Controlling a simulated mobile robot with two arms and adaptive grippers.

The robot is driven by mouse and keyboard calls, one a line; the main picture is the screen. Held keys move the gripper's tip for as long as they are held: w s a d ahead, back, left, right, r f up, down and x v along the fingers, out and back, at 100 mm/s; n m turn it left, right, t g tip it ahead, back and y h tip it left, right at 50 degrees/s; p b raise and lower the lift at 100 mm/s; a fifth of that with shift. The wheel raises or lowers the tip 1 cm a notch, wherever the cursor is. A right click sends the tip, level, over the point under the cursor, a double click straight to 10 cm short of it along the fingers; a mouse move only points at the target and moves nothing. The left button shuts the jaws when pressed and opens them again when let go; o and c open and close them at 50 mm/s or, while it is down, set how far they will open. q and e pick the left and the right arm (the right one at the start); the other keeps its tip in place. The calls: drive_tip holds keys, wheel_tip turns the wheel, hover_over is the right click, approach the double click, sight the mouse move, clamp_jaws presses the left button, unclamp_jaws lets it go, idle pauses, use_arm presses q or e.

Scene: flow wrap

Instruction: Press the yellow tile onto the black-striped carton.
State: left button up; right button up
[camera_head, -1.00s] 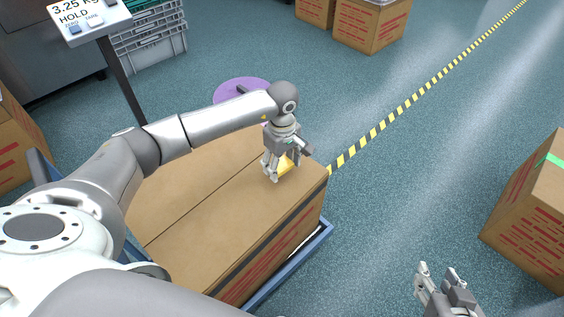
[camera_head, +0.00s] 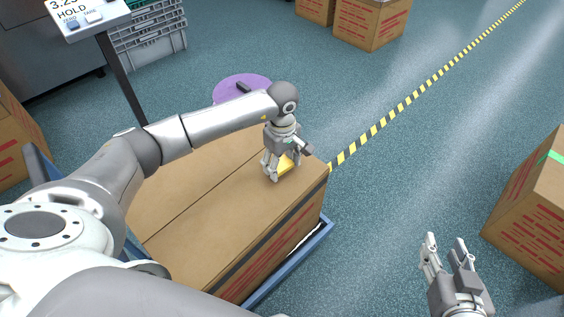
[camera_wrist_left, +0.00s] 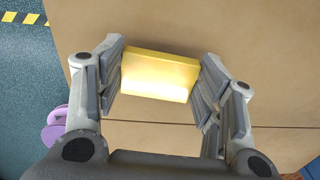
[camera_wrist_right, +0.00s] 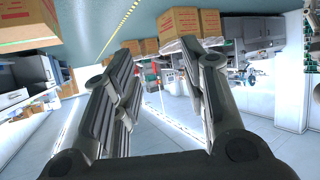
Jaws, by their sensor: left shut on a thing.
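The black-striped carton (camera_head: 205,215) is a large brown box with a dark band and red print on its side. It stands in a blue-rimmed holder (camera_head: 290,262). The yellow tile (camera_wrist_left: 158,75) is between the fingers of my left gripper (camera_wrist_left: 160,88), which is shut on it. In the head view the tile (camera_head: 286,167) is at the carton's top near its far right corner, partly hidden by the fingers. Whether it touches the top is hard to tell. My right gripper (camera_head: 449,248) is open and empty over the floor at the lower right.
A striped carton with green tape (camera_head: 535,215) stands at the right. More cartons (camera_head: 368,22) are at the back. A scale display (camera_head: 88,15) on a post, a grey crate (camera_head: 150,40) and a purple disc (camera_head: 240,88) lie beyond the carton. The middle floor is clear.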

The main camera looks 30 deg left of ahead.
use_arm(q)
drive_tip(key=shift+f, duration=0.15)
use_arm(e)
drive_tip(key=shift+w+a+r, duration=0.1)
drive_tip(key=shift+w+r, duration=0.1)
drive_tip(key=shift+r, duration=0.15)
idle(0.4)
drive_tip(key=shift+w+r+t, duration=0.15)
drive_tip(key=shift+r+t, duration=0.05)
drive_tip(key=shift+t, duration=0.1)
use_arm(q)
drive_tip(key=shift+f+b, duration=0.3)
drive_tip(key=shift+b, duration=0.05)
use_arm(e)
drive_tip(key=shift+w+a+r+t, duration=0.15)
drive_tip(key=shift+w+r+t, duration=0.1)
drive_tip(key=shift+r, duration=0.15)
drive_tip(key=shift+w+a+r+t, duration=0.15)
drive_tip(key=shift+r+t, duration=0.1)
drive_tip(key=shift+r, duration=0.15)
